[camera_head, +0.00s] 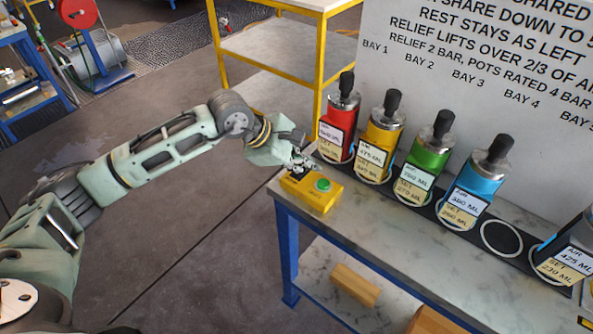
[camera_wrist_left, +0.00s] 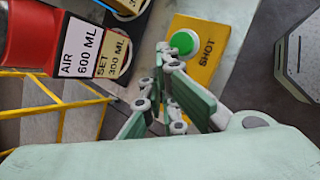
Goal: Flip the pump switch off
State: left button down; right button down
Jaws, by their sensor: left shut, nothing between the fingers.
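A yellow box (camera_head: 312,192) with a round green button (camera_head: 322,185) sits on the left end of the grey bench. In the left wrist view the yellow box (camera_wrist_left: 203,50) reads "SHOT" beside its green button (camera_wrist_left: 183,41). No part labelled as a pump switch shows. My left gripper (camera_head: 302,168) is shut and empty, just behind the box in the head view. In the left wrist view its fingers (camera_wrist_left: 170,62) point toward the box, close to the button; I cannot tell whether they touch it. My right gripper is not in view.
Red (camera_head: 337,130), yellow (camera_head: 382,140), green (camera_head: 427,155) and blue (camera_head: 482,180) vessels stand in a row along the bench (camera_head: 375,215). An empty white ring (camera_head: 501,238) lies beyond the blue one. A lettered white board (camera_head: 480,90) stands behind. Bare bench lies right of the box.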

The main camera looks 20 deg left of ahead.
pick_arm(q)
jog(key=shift+w+d+r, duration=0.1)
jog(key=shift+w+r, duration=0.05)
jog(key=shift+r, duration=0.65)
jog(key=r, duration=0.1)
jog(key=r+p, duration=0.1)
jog(key=r, duration=0.1)
jog(key=r+p, duration=0.1)
jog(key=r, duration=0.1)
jog(key=shift+w+d, duration=0.1)
jog(key=shift+w, duration=0.25)
